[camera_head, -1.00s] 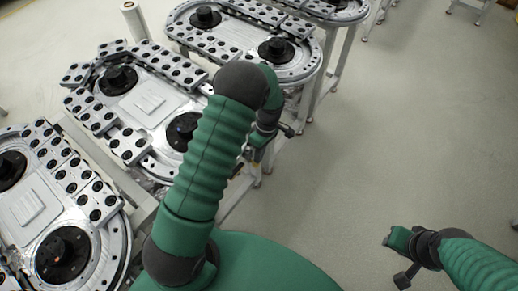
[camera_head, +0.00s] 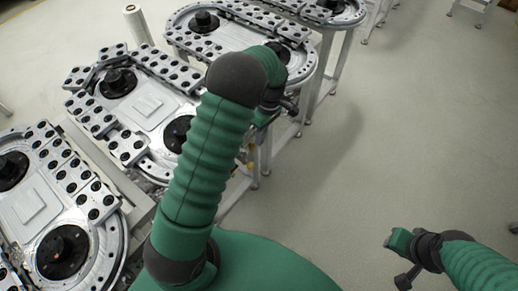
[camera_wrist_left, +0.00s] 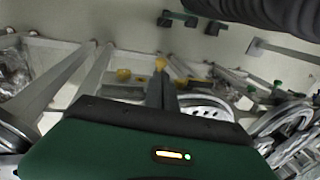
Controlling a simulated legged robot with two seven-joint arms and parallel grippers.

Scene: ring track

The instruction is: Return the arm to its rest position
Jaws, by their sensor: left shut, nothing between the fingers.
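My left arm (camera_head: 208,160) rises from the bottom of the head view. It bends at a dark elbow (camera_head: 236,78), and the forearm hangs down behind it at the edge of the ring tracks. The left gripper is mostly hidden there; in the left wrist view the left gripper (camera_wrist_left: 160,75) shows as dark closed fingers, shut and empty. My right arm (camera_head: 470,262) comes in from the lower right over bare floor. Its end, the right gripper (camera_head: 396,242), is small, and I cannot tell whether its jaws are open.
Several grey ring tracks stand in a row on metal frames. The nearest track (camera_head: 30,210) is at the left, the middle track (camera_head: 147,106) beside my arm, and another track (camera_head: 232,38) behind. A white roll (camera_head: 137,25) stands at the back. The floor (camera_head: 400,120) at the right is clear.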

